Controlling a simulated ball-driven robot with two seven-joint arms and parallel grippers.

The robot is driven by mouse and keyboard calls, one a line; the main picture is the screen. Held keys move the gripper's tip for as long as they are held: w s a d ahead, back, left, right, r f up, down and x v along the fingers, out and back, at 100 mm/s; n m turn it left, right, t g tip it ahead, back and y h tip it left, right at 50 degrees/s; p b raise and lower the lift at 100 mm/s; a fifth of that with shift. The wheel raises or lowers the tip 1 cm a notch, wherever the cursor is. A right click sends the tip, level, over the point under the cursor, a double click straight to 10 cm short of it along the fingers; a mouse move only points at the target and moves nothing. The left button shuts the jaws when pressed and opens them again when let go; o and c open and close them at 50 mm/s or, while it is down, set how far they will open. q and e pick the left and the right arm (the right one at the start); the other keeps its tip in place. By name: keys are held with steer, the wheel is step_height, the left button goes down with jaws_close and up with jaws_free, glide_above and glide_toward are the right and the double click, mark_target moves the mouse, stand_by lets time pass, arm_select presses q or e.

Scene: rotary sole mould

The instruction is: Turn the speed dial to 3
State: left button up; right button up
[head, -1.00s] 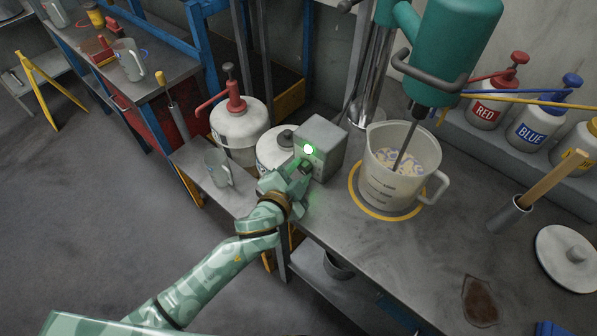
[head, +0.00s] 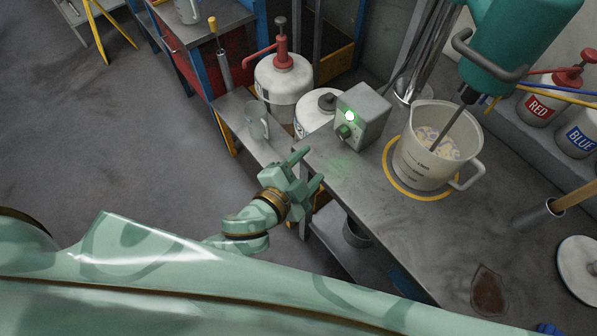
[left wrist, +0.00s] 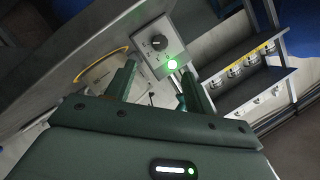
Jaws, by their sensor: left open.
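The grey control box (head: 364,112) stands on the bench left of the mixing jug, with a lit green lamp (head: 349,115) and the speed dial (head: 344,132) on its front. In the left wrist view the dial (left wrist: 158,43) is a dark round knob on a pale panel, above the lamp (left wrist: 172,64). Its marks are too small to read. My left gripper (head: 308,166) is open and empty, in front of and below the box, apart from the dial. In the left wrist view its two fingers (left wrist: 158,84) point toward the panel. My right gripper does not show.
The translucent jug (head: 437,146) stands in a yellow ring (head: 391,179) under the teal mixer (head: 520,45). A white pump can (head: 283,82), a lidded white can (head: 313,112) and a clear jug (head: 257,121) stand at left.

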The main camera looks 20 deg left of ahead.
arm_select(q)
steer(key=v, duration=0.3)
steer(key=shift+s, duration=0.2)
stand_by(0.3)
steer(key=s+a+f+n+g+y, duration=0.1)
steer(key=s+a+f+g, duration=0.2)
steer(key=f, duration=0.6)
steer(key=s+a+f+n+g+y, duration=0.1)
steer(key=s+a+f+n+g, duration=0.2)
steer(key=f, duration=0.7)
steer(key=s+a+f+g+y, duration=0.1)
steer(key=s+a+f, duration=0.3)
steer(key=f, duration=0.5)
steer(key=s+a+f+n+g, duration=0.2)
steer(key=s+f, duration=0.2)
steer(key=s, duration=0.3)
steer(key=s+a+f+n+g+y, duration=0.1)
steer(key=s+f, duration=0.3)
steer(key=s, duration=0.4)
steer(key=s+a+f+n+g+y, duration=0.1)
steer(key=s+a+f+n+g, duration=0.1)
steer(key=s, duration=0.5)
step_height(320, 180, down, 3)
steer(key=shift+s+a+r+n+g, duration=0.1)
steer(key=shift+s+a+n+g, duration=0.25)
steer(key=shift+a+g, duration=0.35)
